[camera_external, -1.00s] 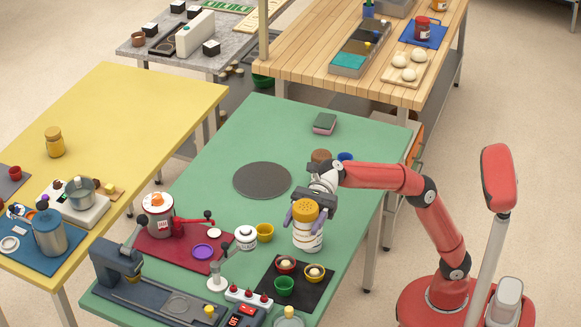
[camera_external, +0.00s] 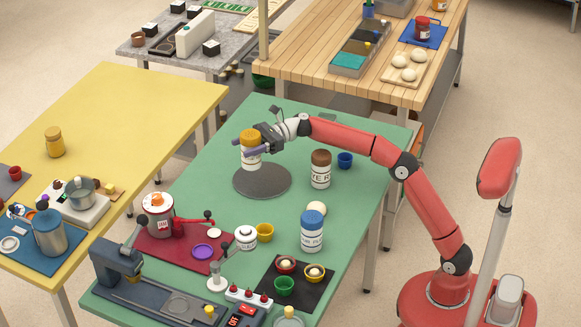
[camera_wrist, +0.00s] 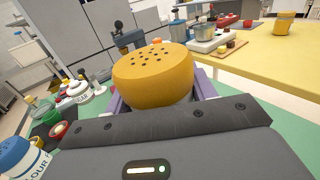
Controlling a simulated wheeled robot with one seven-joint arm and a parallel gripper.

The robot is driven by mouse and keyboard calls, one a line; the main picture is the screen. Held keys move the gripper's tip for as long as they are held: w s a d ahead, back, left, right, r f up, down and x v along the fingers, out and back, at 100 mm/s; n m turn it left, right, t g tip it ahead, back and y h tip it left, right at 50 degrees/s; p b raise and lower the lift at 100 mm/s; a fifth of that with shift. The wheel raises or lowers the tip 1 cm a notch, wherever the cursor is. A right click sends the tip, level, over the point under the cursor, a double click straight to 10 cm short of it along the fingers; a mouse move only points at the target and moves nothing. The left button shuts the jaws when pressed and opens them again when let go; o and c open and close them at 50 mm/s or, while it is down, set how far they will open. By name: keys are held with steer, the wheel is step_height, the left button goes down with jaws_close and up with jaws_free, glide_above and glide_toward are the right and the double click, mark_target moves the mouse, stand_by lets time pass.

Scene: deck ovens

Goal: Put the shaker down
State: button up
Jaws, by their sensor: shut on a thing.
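The shaker (camera_external: 250,162) has a white body and an orange-yellow lid with dark holes. It stands upright in my gripper (camera_external: 249,148), whose purple fingers are shut around its body just under the lid. Its base shows over the far left part of a round dark grey mat (camera_external: 268,185) on the green table. I cannot tell whether the base touches the mat. In the wrist view the shaker's lid (camera_wrist: 153,75) fills the middle, and its lower body is hidden behind my gripper.
On the green table (camera_external: 215,200), a brown-lidded jar (camera_external: 320,172) and blue cup (camera_external: 345,160) stand right of the mat. Table behind the mat is clear.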

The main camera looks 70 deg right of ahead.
mark_target(249, 162)
steer(key=d, duration=0.2)
steer(key=w+d+f, duration=0.1)
steer(key=shift+t, duration=0.3)
steer(key=f, duration=0.1)
steer(key=f+b, duration=0.1)
steer(key=f, duration=0.1)
steer(key=shift+w+d+f, duration=0.1)
steer(key=shift+d+f, duration=0.1)
steer(key=shift+f, duration=0.05)
steer(key=shift+f+b, duration=0.85)
steer(key=shift+f, duration=1.3)
steer(key=shift+f, duration=0.15)
steer(key=o, duration=1.1)
steer(key=shift+d, duration=0.1)
steer(key=b+v, duration=0.1)
steer(key=v, duration=1)
steer(key=shift+s+d+r+b, duration=0.2)
steer(key=shift+s+r+b, duration=0.1)
steer(key=shift+s+b, duration=0.1)
